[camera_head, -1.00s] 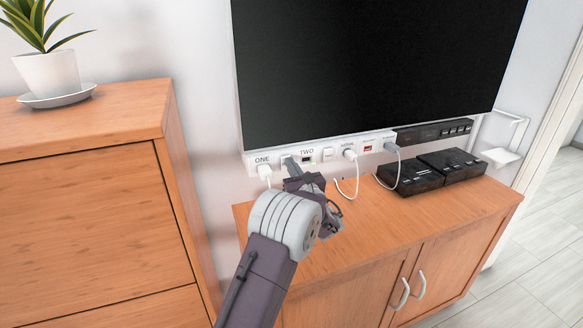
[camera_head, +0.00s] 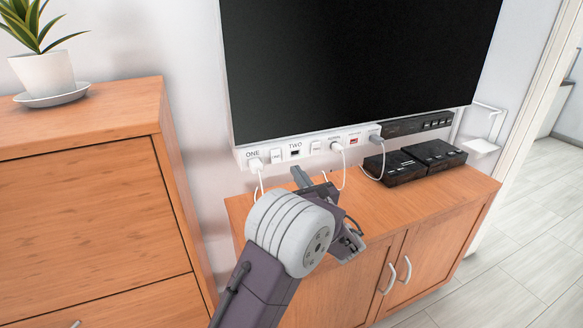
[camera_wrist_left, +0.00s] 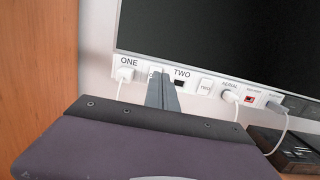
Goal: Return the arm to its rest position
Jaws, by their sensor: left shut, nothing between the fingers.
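My left gripper (camera_head: 300,175) is shut and empty. In the head view its tips stand below the white socket strip (camera_head: 267,157) and in front of the wall, over the back of the low cabinet. The left wrist view shows its closed fingers (camera_wrist_left: 163,92) pointing at the strip, hiding part of it between the ONE and TWO labels; a gap to the strip is hard to judge there. My left arm reaches in from the bottom of the head view, bent at a grey joint. My right gripper is not in view.
White plugs (camera_head: 255,164) with hanging cords sit in the strip under the black screen (camera_head: 360,60). Black boxes (camera_head: 394,168) stand on the low cabinet (camera_head: 425,200). A taller wooden cabinet (camera_head: 80,200) with a potted plant (camera_head: 45,72) is at left. Open floor (camera_head: 540,230) lies at right.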

